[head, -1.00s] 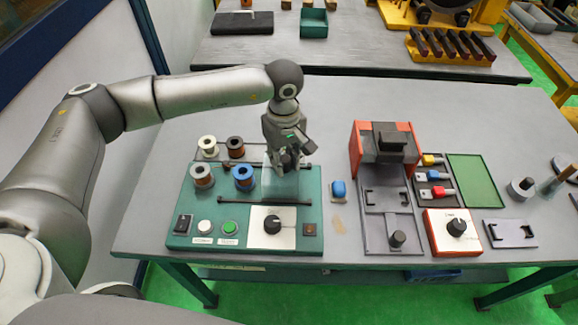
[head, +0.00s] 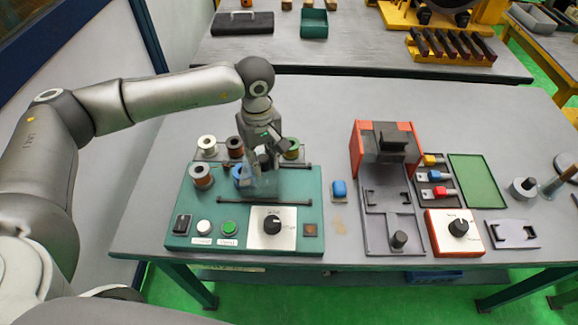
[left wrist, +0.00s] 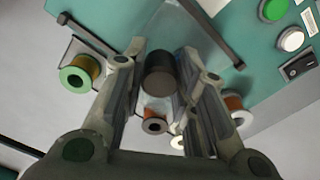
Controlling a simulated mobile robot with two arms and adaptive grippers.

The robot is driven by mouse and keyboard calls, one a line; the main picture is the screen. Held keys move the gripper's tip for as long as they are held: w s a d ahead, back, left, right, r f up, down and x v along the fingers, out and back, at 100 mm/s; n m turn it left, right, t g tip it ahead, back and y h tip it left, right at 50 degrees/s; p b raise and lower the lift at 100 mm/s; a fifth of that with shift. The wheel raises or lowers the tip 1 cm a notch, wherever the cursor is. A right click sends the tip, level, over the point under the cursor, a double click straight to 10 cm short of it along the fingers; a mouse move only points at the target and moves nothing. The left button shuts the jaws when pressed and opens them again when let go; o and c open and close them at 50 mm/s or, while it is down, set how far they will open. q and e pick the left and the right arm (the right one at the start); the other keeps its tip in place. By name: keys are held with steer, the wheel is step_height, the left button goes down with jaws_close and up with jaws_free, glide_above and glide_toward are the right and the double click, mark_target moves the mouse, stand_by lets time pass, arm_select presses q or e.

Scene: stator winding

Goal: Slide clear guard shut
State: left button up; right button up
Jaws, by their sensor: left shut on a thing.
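The clear guard (head: 264,188) is a pale see-through panel on the teal winding station (head: 190,225), between two dark rails (head: 262,201). My left gripper (head: 262,163) is over the guard, pointing down. In the left wrist view its fingers (left wrist: 160,85) are closed on the guard's dark round knob (left wrist: 160,72). My right gripper does not show.
Several wire spools stand at the station's left and back, including a grey-topped one (head: 201,175) and a green one (head: 292,149). A black switch, buttons (head: 228,228) and a dial (head: 272,223) line the front. A red-framed fixture (head: 385,150) stands to the right.

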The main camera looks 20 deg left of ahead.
mark_target(247, 167)
arm_select(q)
steer(key=shift+s+a+b, duration=0.2)
steer(key=shift+s+a, duration=0.1)
steer(key=shift+a, duration=0.65)
steer(key=shift+s+a+b, duration=0.15)
steer(key=shift+s+a, duration=0.1)
steer(key=shift+a, duration=0.7)
steer(key=o, duration=0.8)
steer(key=shift+a, duration=0.1)
steer(key=shift+r+p, duration=1.55)
steer(key=shift+r, duration=1.45)
